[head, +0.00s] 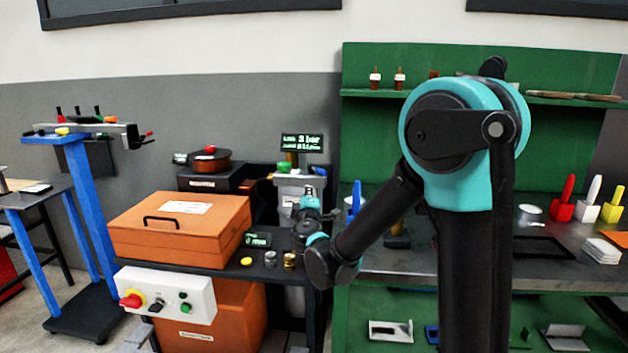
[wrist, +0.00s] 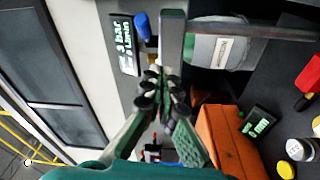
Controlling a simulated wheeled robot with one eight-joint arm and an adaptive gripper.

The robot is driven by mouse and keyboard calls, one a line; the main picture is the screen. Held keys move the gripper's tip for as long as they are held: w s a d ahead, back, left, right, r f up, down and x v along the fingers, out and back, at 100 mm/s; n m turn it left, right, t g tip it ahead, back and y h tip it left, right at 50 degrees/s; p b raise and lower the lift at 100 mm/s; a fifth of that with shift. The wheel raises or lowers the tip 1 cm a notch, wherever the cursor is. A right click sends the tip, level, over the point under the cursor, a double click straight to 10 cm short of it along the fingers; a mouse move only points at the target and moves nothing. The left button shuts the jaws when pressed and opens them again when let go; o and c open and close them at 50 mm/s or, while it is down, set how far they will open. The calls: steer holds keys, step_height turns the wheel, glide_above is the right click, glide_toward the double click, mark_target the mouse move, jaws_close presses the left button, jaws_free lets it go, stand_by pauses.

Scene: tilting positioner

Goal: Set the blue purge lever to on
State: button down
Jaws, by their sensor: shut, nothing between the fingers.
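The blue purge lever (wrist: 142,25) shows in the wrist view as a small rounded blue handle beside the lit display (wrist: 123,45). In the head view a small blue spot, likely this lever (head: 319,170), sits just below and right of the display (head: 302,143). Its setting cannot be read. My gripper (wrist: 165,85) is shut and empty, with its fingertips together a little below the lever in the wrist view. In the head view my gripper (head: 307,192) is in front of the grey dispenser (head: 290,180) and hides part of it.
An orange box (head: 180,228) stands left of my gripper, above a white panel with a red knob (head: 131,299). Several small jars and a yellow button (head: 246,261) lie on the bench below. A grey bar (wrist: 173,35) stands close ahead of the fingertips in the wrist view.

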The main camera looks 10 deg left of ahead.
steer(key=s+a+n+t+h, duration=0.1)
steer(key=s+a+n+h, duration=0.15)
steer(key=s, duration=0.25)
steer(key=h, duration=0.1)
glide_toward(317, 172)
steer(key=w+a, duration=0.3)
steer(key=shift+m, duration=0.45)
steer(key=w+d, duration=0.3)
steer(key=shift+d+r, duration=0.15)
steer(key=shift+r, duration=0.15)
steer(key=shift+d, duration=0.1)
steer(key=shift+d+n+y, duration=0.2)
steer(key=shift+n+y, duration=0.2)
steer(key=shift+y, duration=0.15)
